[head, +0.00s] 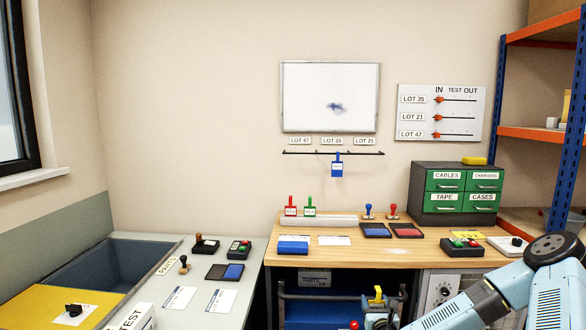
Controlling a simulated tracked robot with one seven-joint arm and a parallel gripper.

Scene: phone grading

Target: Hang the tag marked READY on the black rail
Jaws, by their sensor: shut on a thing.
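The black rail (300,153) runs across the wall below the whiteboard, under labels reading LOT 47, LOT 35 and LOT 21. A blue tag (337,170) hangs from it below LOT 35. A red tag (290,207) and a green tag (310,207) stand upright at the back left of the wooden bench. My gripper (378,305) is low at the bottom edge, in front of the bench, partly cut off. It appears shut on a yellow tag (378,293). The writing on the tags is too small to read, so I cannot tell which says READY.
The wooden bench (345,256) holds stamps, ink pads, papers and a green drawer cabinet (422,182). A whiteboard (320,90) and a slider board (470,125) hang on the wall. A grey side table (232,270) stands left. The wall around the rail is clear.

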